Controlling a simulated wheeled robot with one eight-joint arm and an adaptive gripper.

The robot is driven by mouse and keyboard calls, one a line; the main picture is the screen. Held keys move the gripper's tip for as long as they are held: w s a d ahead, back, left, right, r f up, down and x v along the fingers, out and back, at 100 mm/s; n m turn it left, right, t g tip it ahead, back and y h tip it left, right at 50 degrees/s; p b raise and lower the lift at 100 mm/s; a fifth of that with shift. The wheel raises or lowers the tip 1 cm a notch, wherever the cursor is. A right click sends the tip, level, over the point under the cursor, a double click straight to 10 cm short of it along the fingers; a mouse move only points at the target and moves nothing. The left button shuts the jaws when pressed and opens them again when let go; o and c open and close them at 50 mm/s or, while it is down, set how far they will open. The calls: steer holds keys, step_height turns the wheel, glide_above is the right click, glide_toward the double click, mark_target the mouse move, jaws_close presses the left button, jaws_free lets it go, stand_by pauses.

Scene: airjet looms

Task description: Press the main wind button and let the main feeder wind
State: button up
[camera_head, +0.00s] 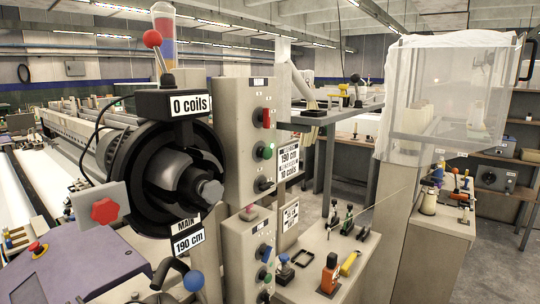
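The main feeder (180,165) is a dark round drum unit at centre left. It carries a "0 coils" sign (190,104) on top and a "MAIN 190 cm" label (187,238) below. Just right of it stands a beige control box (243,130) with a red switch (267,117), a green button (264,151) and a dark knob (264,183). Their small labels are too small to read, so I cannot tell which one is the main wind button. No thread can be made out wound on the drum. My gripper is not in view.
A lower control box (243,262) has a red-topped button, a blue knob and a green button. A red ball lever (152,39), a red star knob (105,211) and a blue ball lever (194,281) stick out around the feeder. A tool bench (325,250) stands right.

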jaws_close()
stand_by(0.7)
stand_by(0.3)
